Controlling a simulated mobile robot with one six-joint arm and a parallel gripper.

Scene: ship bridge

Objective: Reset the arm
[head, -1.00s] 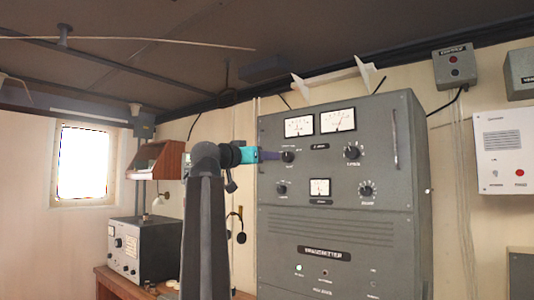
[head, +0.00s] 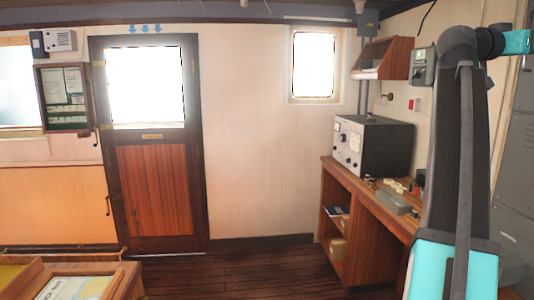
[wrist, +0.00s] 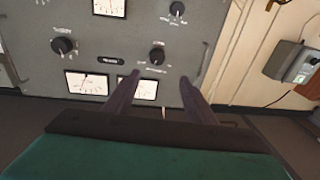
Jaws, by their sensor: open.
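My gripper (wrist: 160,82) shows in the wrist view with its two dark fingers apart and nothing between them. The fingers point at the grey transmitter panel (wrist: 40,75), which looks upside down there, with knobs and white meters. I cannot tell how far the fingertips are from the panel. In the head view my dark arm stands at the right, bent at the top, and its far end runs off the right edge. The gripper itself is out of that view.
A wooden desk (head: 374,200) with a grey instrument box (head: 372,145) stands left of my arm. A wooden shelf (head: 383,58) hangs above. A closed door (head: 152,185) is at the back left. The dark floor (head: 240,275) before it is clear. A chart table (head: 75,285) is at lower left.

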